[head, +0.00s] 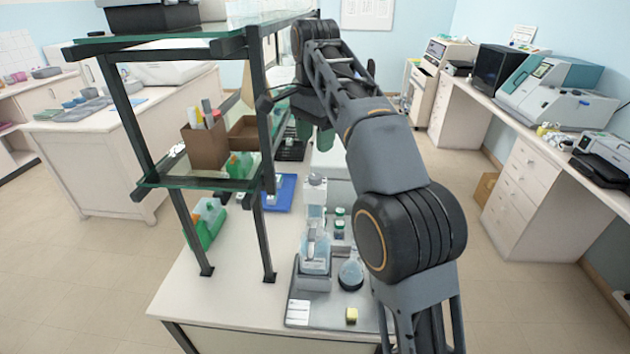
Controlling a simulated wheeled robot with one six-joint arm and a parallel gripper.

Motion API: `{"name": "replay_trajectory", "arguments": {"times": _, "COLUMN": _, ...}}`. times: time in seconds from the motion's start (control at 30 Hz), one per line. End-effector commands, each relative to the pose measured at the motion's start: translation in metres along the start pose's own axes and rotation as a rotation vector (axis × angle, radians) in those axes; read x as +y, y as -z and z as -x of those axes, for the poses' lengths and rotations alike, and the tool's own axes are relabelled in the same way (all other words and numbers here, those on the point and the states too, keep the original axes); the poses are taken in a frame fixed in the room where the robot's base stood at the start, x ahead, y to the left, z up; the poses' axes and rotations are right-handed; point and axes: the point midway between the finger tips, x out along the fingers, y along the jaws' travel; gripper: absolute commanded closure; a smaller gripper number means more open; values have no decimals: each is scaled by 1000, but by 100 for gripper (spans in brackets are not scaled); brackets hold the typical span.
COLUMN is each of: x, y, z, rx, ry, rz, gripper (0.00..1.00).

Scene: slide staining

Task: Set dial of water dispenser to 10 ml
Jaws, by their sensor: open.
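What looks like the water dispenser stands on the near bench in the head view. It has a white upper part (315,188) above a clear bottle with pale blue liquid (316,262), on a grey base. Its dial and any marks on it are too small to make out. My arm reaches up over the bench and bends down at the far end. My gripper (314,134) hangs there, behind and above the dispenser, with its greenish fingers apart and empty. It is clear of the dispenser. Part of the gripper is hidden by my arm.
Small green-capped bottles (339,222) stand behind. A black-framed glass shelf (165,178) rises at left. A blue tray (279,194) lies beside it.

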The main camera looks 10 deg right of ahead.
Motion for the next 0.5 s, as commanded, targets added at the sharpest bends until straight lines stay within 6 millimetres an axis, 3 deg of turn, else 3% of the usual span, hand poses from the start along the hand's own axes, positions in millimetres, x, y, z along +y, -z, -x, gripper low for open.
{"name": "replay_trajectory", "arguments": {"times": 0.03, "x": 1, "y": 0, "z": -15, "rx": -1, "ry": -2, "rz": 0, "gripper": 43}}
{"name": "replay_trajectory", "arguments": {"times": 0.2, "x": 2, "y": 0, "z": -45, "rx": 0, "ry": -1, "rz": 1, "gripper": 43}}
{"name": "replay_trajectory", "arguments": {"times": 0.5, "x": 1, "y": 0, "z": -82, "rx": 0, "ry": 0, "rz": 1, "gripper": 43}}
